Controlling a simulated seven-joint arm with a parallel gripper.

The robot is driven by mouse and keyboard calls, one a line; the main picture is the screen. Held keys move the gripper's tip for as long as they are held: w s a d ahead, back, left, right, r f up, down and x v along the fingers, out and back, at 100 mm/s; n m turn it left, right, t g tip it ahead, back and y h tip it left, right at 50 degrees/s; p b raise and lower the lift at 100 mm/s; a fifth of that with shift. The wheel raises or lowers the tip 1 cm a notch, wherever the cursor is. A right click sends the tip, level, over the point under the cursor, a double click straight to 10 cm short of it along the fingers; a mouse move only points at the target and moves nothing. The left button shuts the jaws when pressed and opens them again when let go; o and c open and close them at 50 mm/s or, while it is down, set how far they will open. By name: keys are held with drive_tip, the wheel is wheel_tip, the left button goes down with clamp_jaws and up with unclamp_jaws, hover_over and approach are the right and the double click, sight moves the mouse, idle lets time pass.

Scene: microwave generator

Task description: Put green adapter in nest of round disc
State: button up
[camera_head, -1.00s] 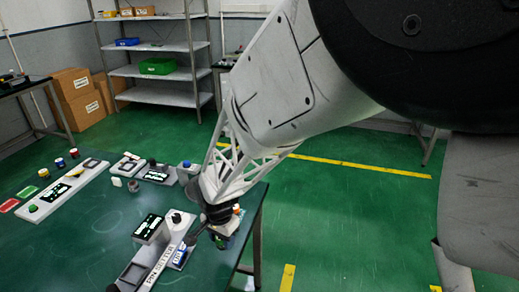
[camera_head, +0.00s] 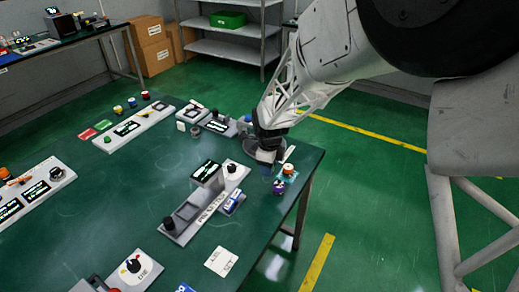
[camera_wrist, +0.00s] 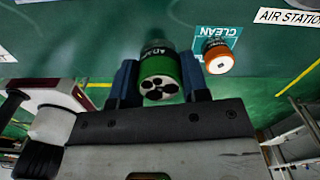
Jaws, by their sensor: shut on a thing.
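My gripper (camera_wrist: 160,88) is shut on the green adapter (camera_wrist: 158,68), a short cylinder with a green band, a dark label and a pale end face with several dark holes. A blue finger presses on each side of it. In the head view my gripper (camera_head: 268,160) is over the table's right edge area, and the adapter is too small to make out there.
An orange-rimmed round part (camera_wrist: 219,57) is at a "CLEAN" card (camera_wrist: 222,40), beside the adapter in the wrist view. A long grey fixture (camera_head: 203,203) with a display lies left of my gripper. A white card (camera_head: 221,261) lies in front.

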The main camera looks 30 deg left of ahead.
drive_tip(key=shift+w+a+m, duration=0.4)
drive_tip(key=shift+w+m, duration=0.15)
drive_tip(key=shift+m, duration=0.25)
drive_tip(key=shift+w+a+m, duration=0.35)
drive_tip(key=shift+w+m, duration=0.2)
drive_tip(key=shift+m, duration=0.25)
drive_tip(key=shift+w+a, duration=0.1)
drive_tip(key=w+a, duration=0.3)
drive_tip(key=w, duration=0.1)
drive_tip(key=w+a+f, duration=0.1)
drive_tip(key=w+a, duration=0.2)
drive_tip(key=a, duration=0.1)
drive_tip(key=w+a, duration=0.3)
drive_tip(key=w, duration=0.1)
drive_tip(key=shift+w+a+f, duration=0.2)
drive_tip(key=shift+w+a, duration=0.1)
drive_tip(key=shift+f, duration=1.75)
drive_tip(key=shift+f, duration=0.1)
drive_tip(key=o, duration=1.1)
